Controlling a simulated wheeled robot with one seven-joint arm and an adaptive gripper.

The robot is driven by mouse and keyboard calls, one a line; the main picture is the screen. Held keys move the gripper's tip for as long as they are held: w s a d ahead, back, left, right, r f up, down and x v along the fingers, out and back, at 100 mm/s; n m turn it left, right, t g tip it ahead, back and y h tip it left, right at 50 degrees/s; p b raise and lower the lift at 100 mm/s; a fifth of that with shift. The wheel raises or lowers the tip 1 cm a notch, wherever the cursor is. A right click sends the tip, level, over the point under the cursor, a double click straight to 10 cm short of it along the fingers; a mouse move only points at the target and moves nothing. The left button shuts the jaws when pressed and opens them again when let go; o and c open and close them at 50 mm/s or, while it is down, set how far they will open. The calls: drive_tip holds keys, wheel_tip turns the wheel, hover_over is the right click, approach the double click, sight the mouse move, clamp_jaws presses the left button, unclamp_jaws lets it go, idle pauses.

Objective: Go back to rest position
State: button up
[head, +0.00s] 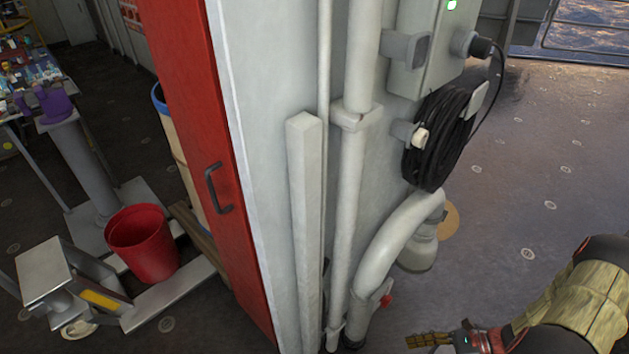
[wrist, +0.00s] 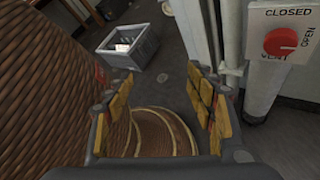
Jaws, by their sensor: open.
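My gripper (wrist: 160,88) is open in the wrist view, with yellow-padded fingers spread to the left and right. Nothing is held between them. Beneath and beyond the fingers is a brown, rounded, stepped surface (wrist: 152,128), partly hidden by the gripper. In the head view my arm enters from the lower right, and my gripper (head: 430,340) shows only in part at the bottom edge.
A brown ridged wall-like surface (wrist: 45,90) is close on the left in the wrist view. A grey crate (wrist: 128,46) stands on the floor. A red knob (wrist: 280,42) is at right. In the head view, a pipe (head: 395,245) and black cable coil (head: 437,138) stand centrally; open floor (head: 560,150) lies right.

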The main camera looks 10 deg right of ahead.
wheel_tip(320, 180, up, 25)
drive_tip(key=a+n+g+h, duration=0.2)
drive_tip(key=n+g+h, duration=0.2)
drive_tip(key=n+h, duration=0.95)
drive_tip(key=a+r+n+t+p, duration=0.1)
drive_tip(key=a+r+n+t, duration=0.2)
drive_tip(key=r, duration=0.7)
drive_tip(key=a+r+n+t, duration=0.4)
drive_tip(key=a+r+n, duration=0.4)
drive_tip(key=a+r, duration=0.1)
drive_tip(key=shift+s+a+r+p, duration=0.3)
drive_tip(key=shift+a+r+p, duration=0.05)
drive_tip(key=shift+r, duration=0.25)
drive_tip(key=shift+y, duration=0.25)
